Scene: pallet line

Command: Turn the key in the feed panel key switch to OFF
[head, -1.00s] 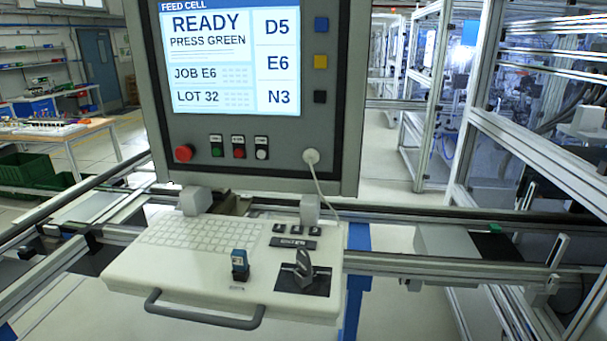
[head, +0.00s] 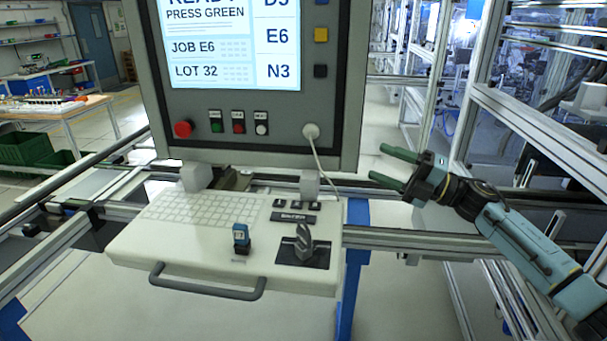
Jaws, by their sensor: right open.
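The feed panel (head: 255,128) stands upright in the middle, with a pale keyboard shelf (head: 195,250) in front. On the shelf's right part, a grey upright key-like piece (head: 304,243) stands on a black plate (head: 316,258). I cannot read any switch markings at this size. My right gripper (head: 376,162) is open and empty, right of the panel, above and to the right of the grey piece and apart from it. My left gripper is not in view.
Red button (head: 183,129), several smaller buttons and a white plug with a cable (head: 311,131) sit on the panel's lower face. A grey handle (head: 207,290) runs along the shelf front. Metal rails (head: 400,240) cross at right. The space above the shelf is clear.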

